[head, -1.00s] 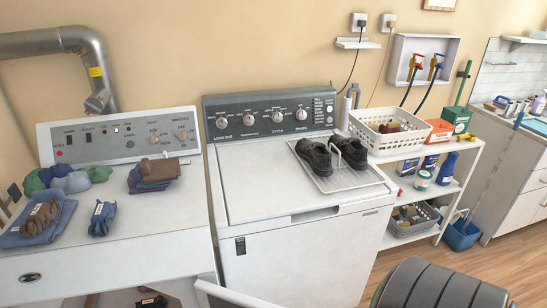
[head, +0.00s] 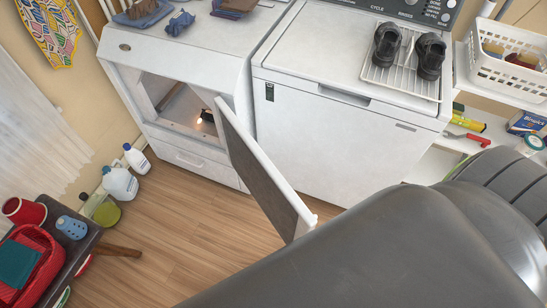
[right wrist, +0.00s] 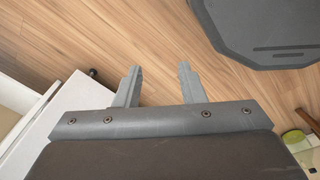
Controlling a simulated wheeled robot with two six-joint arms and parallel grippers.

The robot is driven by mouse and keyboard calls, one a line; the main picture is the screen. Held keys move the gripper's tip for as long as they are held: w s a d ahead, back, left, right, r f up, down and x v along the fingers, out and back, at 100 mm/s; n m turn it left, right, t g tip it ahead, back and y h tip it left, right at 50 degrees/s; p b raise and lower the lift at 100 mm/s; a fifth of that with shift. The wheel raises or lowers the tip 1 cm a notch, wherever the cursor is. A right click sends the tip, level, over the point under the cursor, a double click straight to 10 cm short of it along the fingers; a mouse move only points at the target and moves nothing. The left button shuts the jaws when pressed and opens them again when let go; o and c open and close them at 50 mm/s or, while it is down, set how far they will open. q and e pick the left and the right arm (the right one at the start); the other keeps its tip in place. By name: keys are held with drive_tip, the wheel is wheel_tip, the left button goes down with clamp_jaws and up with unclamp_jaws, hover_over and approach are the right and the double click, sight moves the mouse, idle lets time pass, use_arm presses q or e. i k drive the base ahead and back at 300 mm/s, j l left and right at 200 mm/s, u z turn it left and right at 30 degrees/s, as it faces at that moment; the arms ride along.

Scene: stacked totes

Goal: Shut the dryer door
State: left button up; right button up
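The white dryer (head: 205,50) stands at upper left in the head view, its opening showing a dark interior with a small glow. Its door (head: 262,165) is swung wide open, standing out from the front toward me. We see the door's grey face and its white top edge. In the right wrist view my right gripper (right wrist: 161,85) is open and empty, fingers apart above the wood floor. A white panel (right wrist: 55,125) lies left of it; I cannot tell if it is the door. My large grey arm covers the head view's lower right and the gripper is hidden there. My left gripper is not in view.
A white washer (head: 330,140) stands right of the dryer, with black shoes (head: 387,42) on a rack. Bottles (head: 120,182) stand on the floor at left. A dark stool (head: 75,245) with a red basket (head: 30,262) is at lower left. Floor between is clear.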

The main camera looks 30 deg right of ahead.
sight(288, 213)
drive_tip(key=l+u, duration=0.15)
drive_tip(key=l, duration=0.3)
drive_tip(key=l+u, duration=0.15)
drive_tip(key=l, duration=0.35)
drive_tip(key=k+l+u, duration=0.15)
drive_tip(key=l, duration=0.3)
drive_tip(key=l+u, duration=0.15)
drive_tip(key=l, duration=0.3)
drive_tip(key=k+l+u, duration=0.15)
drive_tip(key=l, duration=0.25)
drive_tip(key=k+l+u, duration=0.1)
drive_tip(key=k+u, duration=0.25)
drive_tip(key=k+l+u, duration=0.1)
drive_tip(key=u, duration=0.25)
drive_tip(key=k+u, duration=0.35)
drive_tip(key=i+j, duration=0.05)
